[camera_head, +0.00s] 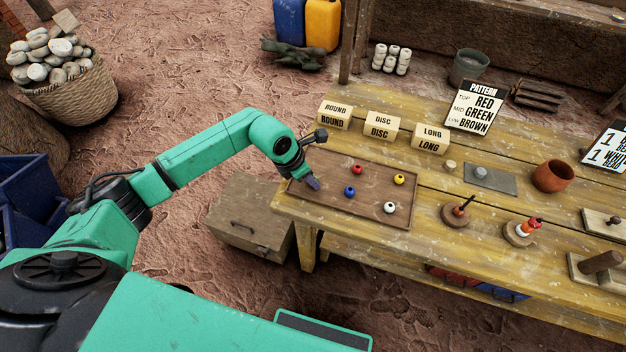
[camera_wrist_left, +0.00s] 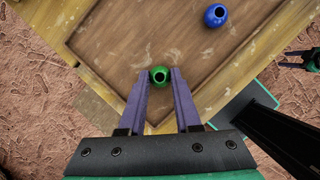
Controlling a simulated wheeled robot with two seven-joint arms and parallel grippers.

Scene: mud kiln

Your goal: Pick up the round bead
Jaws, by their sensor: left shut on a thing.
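My left gripper (camera_wrist_left: 160,95) is shut on a round green bead (camera_wrist_left: 159,75), which sits between its purple fingertips at the corner of the brown tray in the left wrist view. In the head view the left gripper (camera_head: 312,183) is over the tray's left end, and the green bead is hidden there. On the tray (camera_head: 335,197) lie a red bead (camera_head: 357,169), a yellow bead (camera_head: 399,179), a blue bead (camera_head: 349,191) and a white bead (camera_head: 390,208). The blue bead also shows in the left wrist view (camera_wrist_left: 215,15).
Behind the tray stand ROUND (camera_head: 334,115), DISC (camera_head: 381,126) and LONG (camera_head: 430,138) label blocks. A pattern sign (camera_head: 475,107) reads red, green, brown.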

